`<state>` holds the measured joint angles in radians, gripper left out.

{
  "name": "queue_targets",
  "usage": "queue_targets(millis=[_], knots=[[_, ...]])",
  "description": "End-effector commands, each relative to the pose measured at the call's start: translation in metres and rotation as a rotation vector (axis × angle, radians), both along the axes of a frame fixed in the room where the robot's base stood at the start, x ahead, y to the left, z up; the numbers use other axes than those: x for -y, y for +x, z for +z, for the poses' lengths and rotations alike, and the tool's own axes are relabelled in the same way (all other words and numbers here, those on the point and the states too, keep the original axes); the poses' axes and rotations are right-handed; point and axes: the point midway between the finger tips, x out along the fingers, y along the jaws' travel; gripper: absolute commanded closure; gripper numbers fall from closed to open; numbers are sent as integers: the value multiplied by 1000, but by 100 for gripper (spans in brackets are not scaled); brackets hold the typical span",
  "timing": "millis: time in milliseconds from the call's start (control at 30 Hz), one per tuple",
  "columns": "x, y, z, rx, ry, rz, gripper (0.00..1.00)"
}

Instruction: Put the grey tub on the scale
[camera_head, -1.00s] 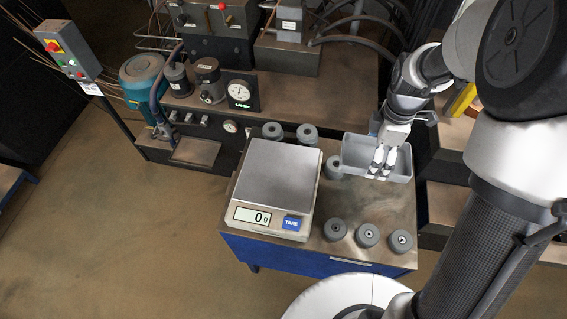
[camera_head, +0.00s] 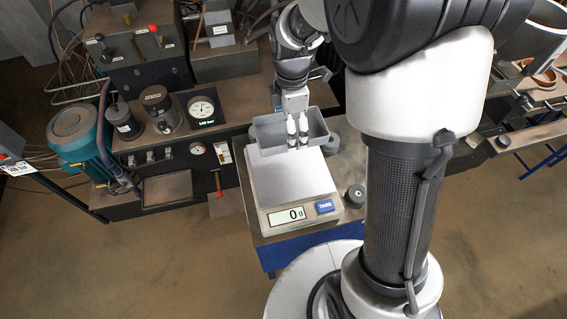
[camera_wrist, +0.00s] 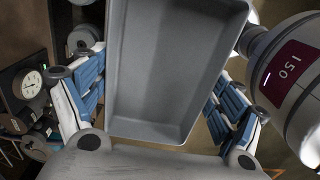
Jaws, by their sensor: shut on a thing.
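The grey tub (camera_head: 264,134) is an open rectangular tray, empty inside. My gripper (camera_head: 298,130) is shut on it and holds it upright. The wrist view shows the tub (camera_wrist: 175,75) filling the space between the blue-padded fingers of my gripper (camera_wrist: 155,105). The scale (camera_head: 290,180) has a flat, bare silver pan, a display reading 0 g and a blue TARE button. In the head view the tub overlaps the far end of the pan. It appears to be above the scale; the exact gap cannot be told.
The scale stands on a metal-topped blue table (camera_head: 285,256). A dark grey disc (camera_head: 355,195) lies right of the scale, and another disc (camera_head: 331,145) sits behind it. A machine bench with a gauge (camera_head: 201,109) and teal motor (camera_head: 78,134) stands at the left. My arm hides the table's right side.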

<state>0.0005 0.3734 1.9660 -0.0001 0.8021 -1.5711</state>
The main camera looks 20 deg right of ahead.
Motion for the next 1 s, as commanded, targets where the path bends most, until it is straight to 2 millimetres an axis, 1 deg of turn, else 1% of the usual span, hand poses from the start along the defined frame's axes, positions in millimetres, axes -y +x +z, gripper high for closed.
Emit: queue_targets(millis=[33,200,300,400,667,800,900,1000], knots=[[0,-2,-19,-6,0,0,40],[0,-1,-65,-6,0,0,40],[0,-1,-88,-5,0,0,40],[0,-1,-105,-3,0,0,40],[0,-1,-123,-2,0,0,40],[0,-1,-146,-4,0,0,40],[0,-1,-157,-2,0,0,40],[0,0,-158,1,0,0,40]])
